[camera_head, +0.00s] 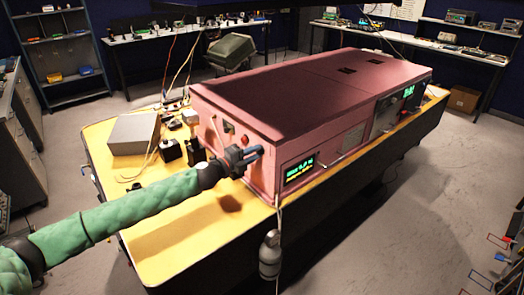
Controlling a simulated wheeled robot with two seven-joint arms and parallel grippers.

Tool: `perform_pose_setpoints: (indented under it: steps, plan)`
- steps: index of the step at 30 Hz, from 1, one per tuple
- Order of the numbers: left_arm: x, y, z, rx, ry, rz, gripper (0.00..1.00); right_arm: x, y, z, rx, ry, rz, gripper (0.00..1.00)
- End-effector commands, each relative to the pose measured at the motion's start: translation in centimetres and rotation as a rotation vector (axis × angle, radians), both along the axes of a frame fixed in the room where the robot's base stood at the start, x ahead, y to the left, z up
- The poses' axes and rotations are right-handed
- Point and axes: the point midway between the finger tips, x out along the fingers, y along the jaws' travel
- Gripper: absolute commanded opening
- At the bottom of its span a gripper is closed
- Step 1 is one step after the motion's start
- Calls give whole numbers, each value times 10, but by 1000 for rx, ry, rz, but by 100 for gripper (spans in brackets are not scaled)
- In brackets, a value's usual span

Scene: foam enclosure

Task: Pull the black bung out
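The pink foam enclosure (290,100) is a long box on a yellow-topped bench. My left gripper (250,156), dark with bluish fingers, is at the near left end face of the box, close to its lower right part. Whether its fingers touch the face or hold anything is too small to tell. I cannot make out the black bung for certain; the gripper covers part of that face. A small dark fitting (229,127) and a red round part (245,140) show above the gripper. My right gripper is out of view.
A grey box (134,133) and small black devices (170,149) with cables stand left of the enclosure on the yellow bench top (165,240). A grey cylinder (270,254) hangs or stands at the bench's front edge. The front left bench top is clear under my arm.

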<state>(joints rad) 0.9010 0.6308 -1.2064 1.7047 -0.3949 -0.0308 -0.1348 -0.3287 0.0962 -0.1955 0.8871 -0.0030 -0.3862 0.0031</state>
Motion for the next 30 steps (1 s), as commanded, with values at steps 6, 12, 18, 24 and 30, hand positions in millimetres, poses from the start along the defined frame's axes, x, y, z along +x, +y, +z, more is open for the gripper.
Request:
perform_pose_setpoints:
  steps: [6,12,18,24,30]
  plan:
    - [0,0,0,0,0,0,0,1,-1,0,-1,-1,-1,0]
    - [-1,2,0,0,0,0,0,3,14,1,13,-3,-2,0]
    - [-5,6,1,-1,-1,0,0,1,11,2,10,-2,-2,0]
    - [-8,11,0,-1,1,0,0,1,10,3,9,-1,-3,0]
    - [-12,17,0,0,1,0,0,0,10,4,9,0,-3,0]
